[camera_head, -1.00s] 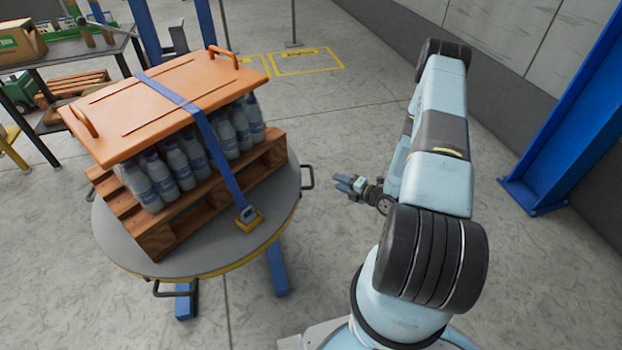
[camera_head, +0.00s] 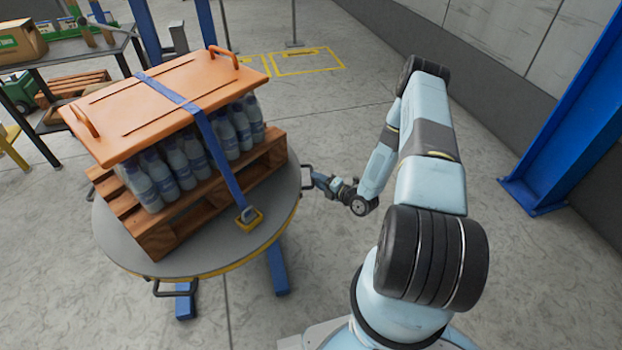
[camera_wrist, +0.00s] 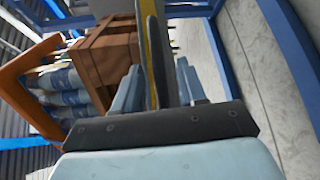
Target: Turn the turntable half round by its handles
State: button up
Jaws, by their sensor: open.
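The round grey turntable (camera_head: 215,258) with a yellow rim stands on blue legs at the left in the head view. A dark handle (camera_head: 170,291) sticks out at its front and another handle (camera_head: 306,172) at its right edge. My gripper (camera_head: 317,181) is open at the right handle, its fingertips close beside or around it; I cannot tell which. In the wrist view my fingers (camera_wrist: 158,90) stand apart, with the yellow rim (camera_wrist: 160,45) showing between them.
A wooden pallet (camera_head: 185,225) of bottles (camera_head: 190,160) under an orange lid (camera_head: 165,95) with a blue strap (camera_head: 212,140) sits on the turntable. A blue post (camera_head: 565,130) stands at the right. A table (camera_head: 75,48) is at the back left. The floor between is clear.

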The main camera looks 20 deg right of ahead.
jog(key=shift+x, duration=1.75)
grip_shut()
